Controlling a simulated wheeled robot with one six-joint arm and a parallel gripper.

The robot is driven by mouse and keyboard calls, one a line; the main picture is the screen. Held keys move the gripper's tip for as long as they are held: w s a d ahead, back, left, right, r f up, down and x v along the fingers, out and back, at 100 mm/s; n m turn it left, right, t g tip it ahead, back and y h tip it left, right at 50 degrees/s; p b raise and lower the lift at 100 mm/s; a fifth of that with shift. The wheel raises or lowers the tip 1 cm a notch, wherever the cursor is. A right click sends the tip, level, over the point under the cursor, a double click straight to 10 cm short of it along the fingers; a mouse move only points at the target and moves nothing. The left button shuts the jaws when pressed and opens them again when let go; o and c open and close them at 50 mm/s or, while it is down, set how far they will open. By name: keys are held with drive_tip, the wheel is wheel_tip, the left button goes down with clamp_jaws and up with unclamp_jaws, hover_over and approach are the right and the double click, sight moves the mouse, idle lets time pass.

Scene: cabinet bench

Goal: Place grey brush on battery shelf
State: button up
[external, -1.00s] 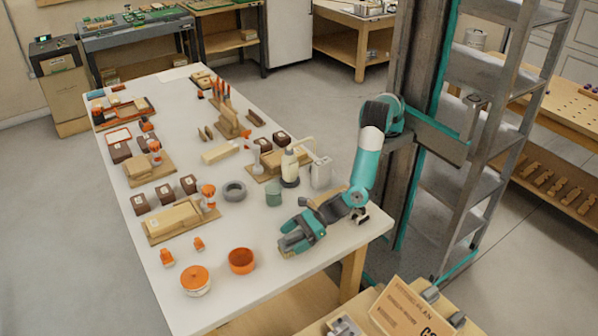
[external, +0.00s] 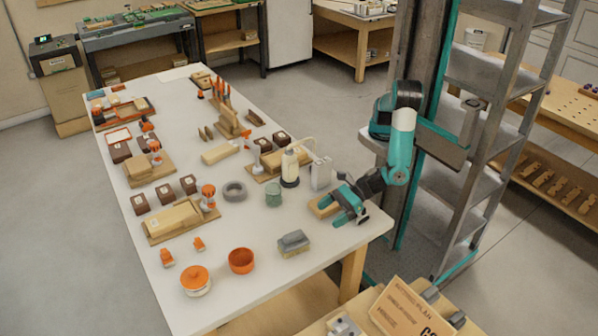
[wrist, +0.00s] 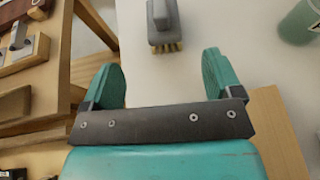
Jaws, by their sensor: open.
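The grey brush (external: 294,243) lies on the white table near its front right edge, grey body on top and tan bristles below. It also shows at the top of the wrist view (wrist: 163,22), ahead of my fingertips and apart from them. My gripper (external: 347,206) is open and empty, to the right of the brush and farther back, near the table's right edge. In the wrist view its two teal fingers (wrist: 160,75) are spread wide with bare table between them. I cannot tell which surface is the battery shelf.
A wooden block (external: 322,207) is close beside my gripper. A green cup (external: 274,194), a white bottle (external: 290,170) and an orange bowl (external: 241,260) stand on the table (external: 255,218). A grey metal rack (external: 476,185) stands at right. The table around the brush is clear.

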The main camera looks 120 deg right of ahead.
drive_tip(key=s+d+r+m+g+y, duration=0.1)
drive_tip(key=s+d+r+m+g, duration=0.3)
drive_tip(key=s+m, duration=0.4)
drive_tip(key=s+d+r+m+g+y, duration=0.2)
drive_tip(key=s+m+g, duration=0.4)
drive_tip(key=m, duration=0.8)
drive_tip(key=s+d+r, duration=0.1)
drive_tip(key=s+d, duration=0.1)
drive_tip(key=shift+s+r, duration=0.35)
drive_tip(key=shift+o, duration=0.4)
drive_tip(key=s+r+m+g+y, duration=0.2)
drive_tip(key=s+r+m, duration=0.3)
drive_tip(key=s, duration=0.6)
drive_tip(key=shift+s+a+r+m+g+y, duration=0.25)
drive_tip(key=shift+r+g+y, duration=0.2)
drive_tip(key=shift+g, duration=0.25)
drive_tip(key=shift+w, duration=0.1)
